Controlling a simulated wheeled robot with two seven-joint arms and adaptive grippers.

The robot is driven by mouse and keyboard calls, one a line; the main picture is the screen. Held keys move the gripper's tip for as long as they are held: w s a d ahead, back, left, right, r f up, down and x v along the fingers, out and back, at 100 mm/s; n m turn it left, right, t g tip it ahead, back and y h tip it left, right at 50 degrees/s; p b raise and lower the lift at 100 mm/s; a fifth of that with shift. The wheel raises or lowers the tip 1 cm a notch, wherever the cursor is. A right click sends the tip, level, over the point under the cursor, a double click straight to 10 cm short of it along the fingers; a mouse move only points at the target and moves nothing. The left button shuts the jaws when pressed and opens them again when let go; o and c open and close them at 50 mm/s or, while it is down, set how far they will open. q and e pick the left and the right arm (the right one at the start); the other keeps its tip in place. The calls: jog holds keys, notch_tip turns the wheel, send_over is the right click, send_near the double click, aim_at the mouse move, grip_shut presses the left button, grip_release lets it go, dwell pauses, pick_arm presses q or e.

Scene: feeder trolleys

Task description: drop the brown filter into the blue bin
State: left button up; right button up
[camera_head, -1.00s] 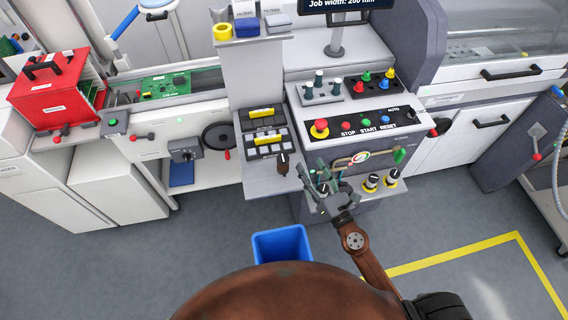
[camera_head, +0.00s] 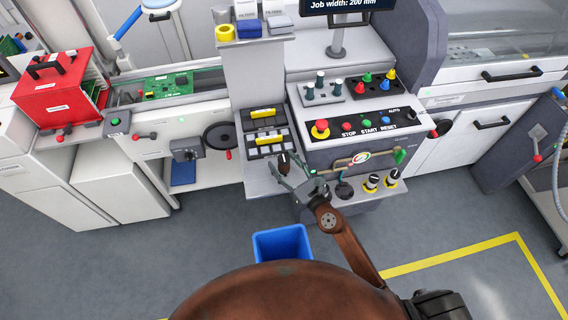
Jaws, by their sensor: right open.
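My left gripper is not in view.
A control panel (camera_head: 352,123) with an emergency stop rises behind. A handwheel (camera_head: 219,138) is at the left. The floor around the bin is clear.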

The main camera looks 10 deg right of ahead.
jog(key=shift+c, duration=0.6)
jog(key=c, duration=1.3)
jog(key=shift+r, duration=0.1)
